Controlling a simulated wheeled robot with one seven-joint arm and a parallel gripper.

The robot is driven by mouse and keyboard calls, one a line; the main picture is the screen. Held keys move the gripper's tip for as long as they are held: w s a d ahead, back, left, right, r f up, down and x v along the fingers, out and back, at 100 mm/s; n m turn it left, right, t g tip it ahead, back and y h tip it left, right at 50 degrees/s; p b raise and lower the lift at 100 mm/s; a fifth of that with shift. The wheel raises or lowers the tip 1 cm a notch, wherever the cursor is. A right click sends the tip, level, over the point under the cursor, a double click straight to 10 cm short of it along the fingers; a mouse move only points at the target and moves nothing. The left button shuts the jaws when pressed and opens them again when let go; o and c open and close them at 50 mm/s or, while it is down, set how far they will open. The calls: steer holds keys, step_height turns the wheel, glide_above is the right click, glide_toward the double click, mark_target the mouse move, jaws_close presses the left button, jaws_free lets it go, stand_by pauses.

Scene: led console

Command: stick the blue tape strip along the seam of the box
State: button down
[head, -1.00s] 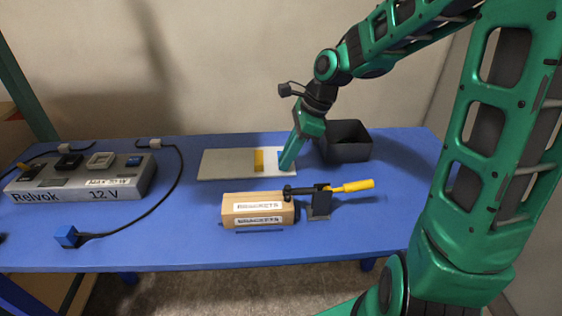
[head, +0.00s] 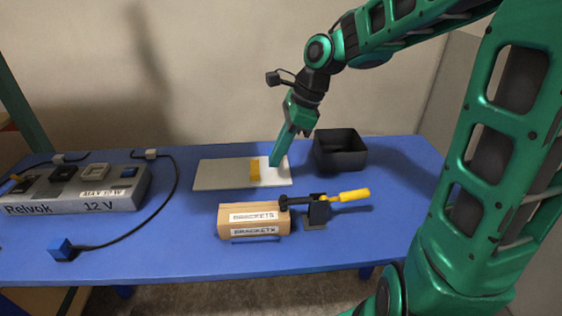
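The cardboard box (head: 226,221) labelled BRACKETS lies on the blue table, near its front edge. A pale flat board (head: 220,175) lies behind it, with a yellow strip (head: 254,170) on it and a white patch to the right of that. My gripper (head: 275,164) points down at the board, just right of the yellow strip. Its fingers overlap in this view, so I cannot tell whether they are open or hold anything. I cannot make out the blue tape strip now; it may be hidden at the fingertips. The gap between fingertips and board is unclear.
A clamp with a yellow handle (head: 347,195) stands right of the box, its black arm reaching to it. A black bin (head: 340,150) stands at the back right. The right front table is clear.

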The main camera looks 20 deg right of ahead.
steer(key=s+a+r, duration=0.5)
steer(key=a+r, duration=0.3)
steer(key=r, duration=0.1)
steer(key=shift+r, duration=0.35)
stand_by(0.4)
steer(key=shift+s+d+f+n+g+h, duration=0.25)
steer(key=shift+s+f+n+g+h, duration=0.45)
steer(key=shift+f+n, duration=1.6)
steer(key=shift+s+d+f+n+g+h, duration=0.35)
steer(key=shift+s+f+n+g, duration=0.6)
steer(key=shift+n, duration=2.8)
steer(key=shift+s+d+f+n+g+h, duration=0.2)
steer(key=shift+s+f+n+g+h, duration=0.7)
steer(key=shift+n, duration=2.15)
steer(key=shift+w+f+y, duration=0.2)
steer(key=shift+f+y, duration=0.15)
steer(key=shift+f, duration=0.9)
